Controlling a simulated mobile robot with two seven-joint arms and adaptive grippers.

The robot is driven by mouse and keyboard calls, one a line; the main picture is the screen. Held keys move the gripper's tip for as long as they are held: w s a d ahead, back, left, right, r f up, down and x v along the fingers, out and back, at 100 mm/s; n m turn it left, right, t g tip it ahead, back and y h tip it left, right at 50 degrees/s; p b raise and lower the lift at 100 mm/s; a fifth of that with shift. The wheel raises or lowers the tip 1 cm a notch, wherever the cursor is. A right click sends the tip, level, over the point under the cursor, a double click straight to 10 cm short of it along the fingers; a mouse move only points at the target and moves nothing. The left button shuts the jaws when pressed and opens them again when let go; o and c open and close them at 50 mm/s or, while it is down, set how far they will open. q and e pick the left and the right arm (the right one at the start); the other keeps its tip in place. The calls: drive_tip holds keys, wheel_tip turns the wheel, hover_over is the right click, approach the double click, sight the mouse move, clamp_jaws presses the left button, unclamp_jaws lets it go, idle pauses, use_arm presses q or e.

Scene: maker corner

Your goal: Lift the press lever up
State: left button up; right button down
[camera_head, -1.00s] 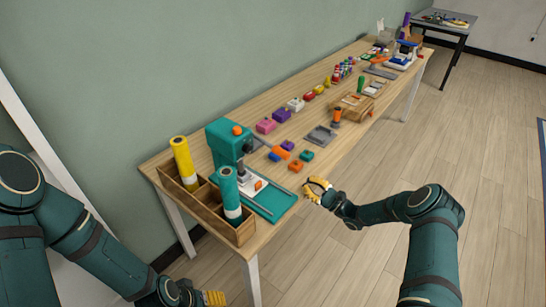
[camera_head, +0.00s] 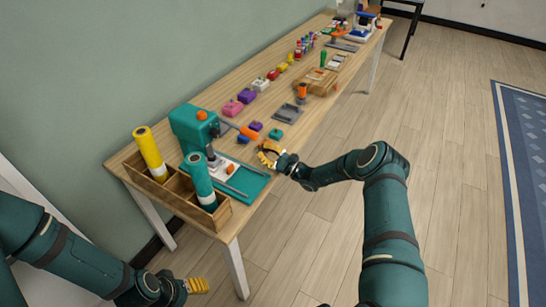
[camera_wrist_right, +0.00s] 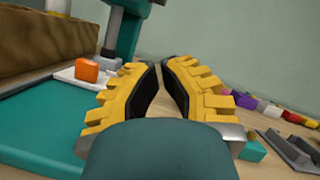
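The teal press (camera_head: 190,128) stands on the workbench with its teal base tray (camera_head: 245,182) in front. Its lever (camera_head: 240,130) sticks out from the head toward the right and ends in an orange handle, sloping slightly down. My right gripper (camera_head: 268,153) is just in front of and below the handle, apart from it. In the right wrist view its yellow fingers (camera_wrist_right: 160,66) stand with a narrow empty gap between them, and the press column (camera_wrist_right: 122,28) is ahead to the left. My left gripper (camera_head: 197,286) hangs low beside the bench; its opening cannot be made out.
A wooden organizer (camera_head: 222,217) with a yellow roll (camera_head: 149,153) and a teal roll (camera_head: 199,180) stands left of the press. Small coloured blocks, a grey tray (camera_head: 287,113) and a wooden stand (camera_head: 318,82) lie farther along the bench.

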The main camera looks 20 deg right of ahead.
sight(254, 139)
drive_tip(key=x, duration=0.3)
drive_tip(key=shift+w+a+r, duration=0.1)
drive_tip(key=shift+w+a, duration=0.1)
drive_tip(key=shift+a, duration=0.05)
use_arm(q)
drive_tip(key=shift+w+r+p, duration=0.1)
drive_tip(key=shift+r+p, duration=0.15)
drive_tip(key=shift+p, duration=0.1)
use_arm(e)
drive_tip(key=r, duration=0.1)
drive_tip(key=s+r, duration=0.1)
drive_tip(key=a+r, duration=0.1)
drive_tip(key=shift+s+r, duration=0.25)
drive_tip(key=shift+s, duration=0.05)
use_arm(q)
drive_tip(key=shift+a+r, duration=0.1)
use_arm(e)
drive_tip(key=shift+d+r, duration=0.1)
drive_tip(key=shift+d, duration=0.05)
drive_tip(key=shift+s+d+r+h+p, duration=0.1)
drive_tip(key=shift+r+h+p, duration=0.2)
drive_tip(key=shift+p, duration=0.05)
use_arm(q)
drive_tip(key=shift+w+a+r, duration=0.1)
drive_tip(key=shift+a+r, duration=0.35)
drive_tip(key=shift+a, duration=0.2)
use_arm(e)
drive_tip(key=shift+r+g, duration=0.15)
drive_tip(key=shift+g, duration=0.15)
